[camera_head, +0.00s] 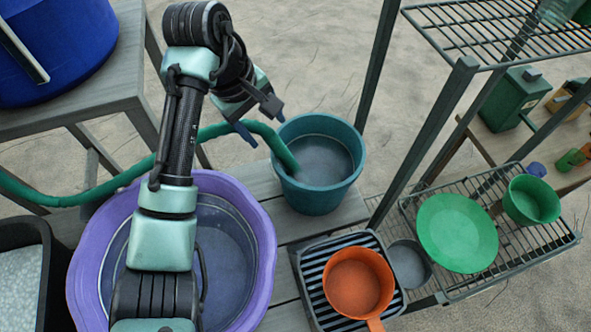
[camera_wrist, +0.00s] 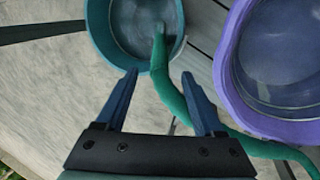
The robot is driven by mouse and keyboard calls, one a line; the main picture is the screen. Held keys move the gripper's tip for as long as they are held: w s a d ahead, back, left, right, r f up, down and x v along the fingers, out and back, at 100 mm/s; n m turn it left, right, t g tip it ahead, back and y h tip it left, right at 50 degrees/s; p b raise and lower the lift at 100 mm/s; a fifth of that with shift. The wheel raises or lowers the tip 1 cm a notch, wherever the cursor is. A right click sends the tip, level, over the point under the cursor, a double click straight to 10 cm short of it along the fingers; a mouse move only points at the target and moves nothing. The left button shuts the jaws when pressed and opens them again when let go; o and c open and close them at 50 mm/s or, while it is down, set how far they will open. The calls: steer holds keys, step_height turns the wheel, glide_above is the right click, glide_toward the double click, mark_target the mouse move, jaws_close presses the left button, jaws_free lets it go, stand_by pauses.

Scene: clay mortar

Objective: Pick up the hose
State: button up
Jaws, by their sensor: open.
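The green hose (camera_head: 130,172) runs from the left edge, behind my arm and over the purple tub, and its end hangs down into the teal bucket (camera_head: 347,184). My gripper (camera_head: 262,124) is open at the hose, near where it bends down to the bucket. In the wrist view the hose (camera_wrist: 170,92) passes between the two blue fingers of my gripper (camera_wrist: 159,74), nearer the right finger. I cannot tell whether a finger touches it, or how deep it sits between them. My arm hides part of the hose in the head view.
The purple tub (camera_head: 266,245) stands below my arm, left of the bucket. A blue bin (camera_head: 70,50) is on a bench at upper left. An orange pan (camera_head: 357,284) sits on a ridged tray. A wire rack (camera_head: 535,247) holds a green plate (camera_head: 455,232).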

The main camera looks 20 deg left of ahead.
mark_target(276, 144)
steer(key=shift+x, duration=3.9)
steer(key=shift+d, duration=0.1)
steer(key=shift+c, duration=0.2)
jaws_close()
